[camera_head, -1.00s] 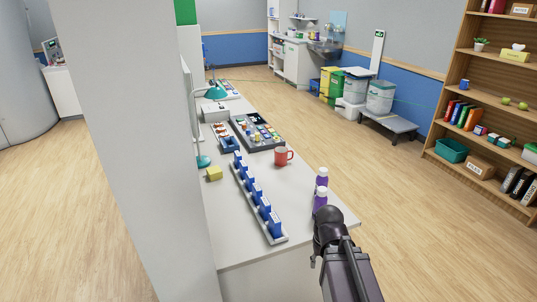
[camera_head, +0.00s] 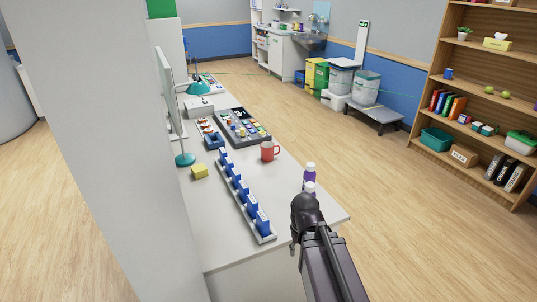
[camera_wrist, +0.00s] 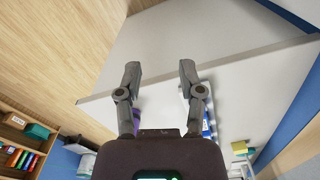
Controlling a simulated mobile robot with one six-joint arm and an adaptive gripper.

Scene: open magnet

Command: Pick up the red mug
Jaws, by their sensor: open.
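The red mug (camera_head: 268,151) stands upright on the white desk (camera_head: 215,245), right of the middle, with its handle toward the right. In the wrist view the mug cannot be made out. My gripper (camera_wrist: 160,72) is open and empty in the wrist view, its two dark fingers apart over the desk's near edge. In the head view my arm reaches up from the bottom near the desk's front right corner, and its fingers are not clearly visible. The mug is farther back on the desk, apart from my gripper.
A rack of blue boxes (camera_head: 240,192) runs along the desk to the left. A yellow block (camera_head: 199,171) and a dark tray (camera_head: 243,128) are nearby. A grey partition (camera_head: 95,150) borders the left.

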